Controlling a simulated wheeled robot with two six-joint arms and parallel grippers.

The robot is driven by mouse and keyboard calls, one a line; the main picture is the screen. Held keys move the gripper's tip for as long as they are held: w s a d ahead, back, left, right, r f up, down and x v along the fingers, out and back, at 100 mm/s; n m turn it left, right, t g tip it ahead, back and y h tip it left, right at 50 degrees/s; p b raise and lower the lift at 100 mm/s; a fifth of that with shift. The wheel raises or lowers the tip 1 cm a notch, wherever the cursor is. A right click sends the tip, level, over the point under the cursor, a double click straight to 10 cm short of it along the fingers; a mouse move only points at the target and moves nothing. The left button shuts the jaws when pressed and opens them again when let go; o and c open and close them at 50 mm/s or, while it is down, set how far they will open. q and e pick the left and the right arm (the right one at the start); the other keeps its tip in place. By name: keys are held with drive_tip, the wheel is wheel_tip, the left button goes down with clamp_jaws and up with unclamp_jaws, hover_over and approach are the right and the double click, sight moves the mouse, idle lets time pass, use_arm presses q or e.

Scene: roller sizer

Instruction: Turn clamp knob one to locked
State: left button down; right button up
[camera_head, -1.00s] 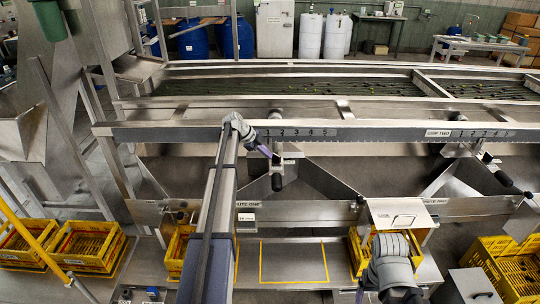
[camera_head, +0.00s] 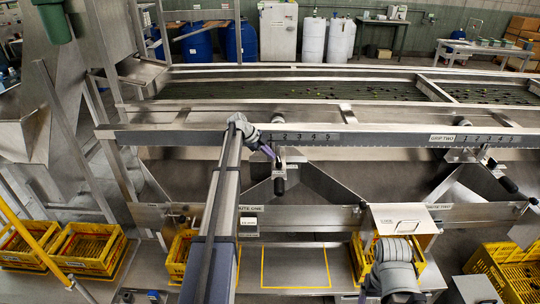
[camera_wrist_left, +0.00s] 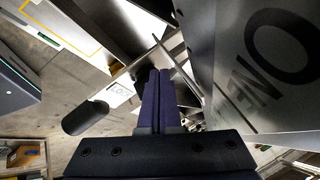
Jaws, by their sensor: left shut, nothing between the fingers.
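Clamp one hangs under the front rail beside the number scale, with a black knob handle (camera_head: 279,186) pointing down. In the left wrist view the black handle (camera_wrist_left: 85,117) lies left of the fingers, apart from them. My left gripper (camera_head: 275,157) is at the clamp, just above the handle, with its purple fingers closed together and empty. The fingertips (camera_wrist_left: 158,75) reach beside a white label (camera_wrist_left: 118,94) starting "LO", partly hidden by them. Whether they touch the clamp is unclear. My right arm shows at lower right, but its fingers are not visible.
The grey rail (camera_head: 380,138) runs across just above the clamp. A second clamp handle (camera_head: 508,184) is at the far right. Yellow crates (camera_head: 88,248) stand below left, and a chute box (camera_head: 402,217) stands at lower right. A yellow-outlined shelf area (camera_head: 295,268) is empty.

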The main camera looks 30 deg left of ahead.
use_arm(q)
drive_tip(key=shift+d, duration=0.1)
idle(0.7)
drive_tip(key=shift+s+d, duration=0.1)
drive_tip(key=shift+d, duration=0.75)
drive_tip(key=shift+s+a+r+p, duration=0.15)
drive_tip(key=shift+a+r+p, duration=0.05)
drive_tip(key=shift+r+p, duration=0.3)
drive_tip(key=a+p+v, duration=0.1)
drive_tip(key=p+v, duration=0.4)
drive_tip(key=v, duration=0.2)
drive_tip(key=shift+f, duration=0.3)
drive_tip(key=shift+a, duration=0.1)
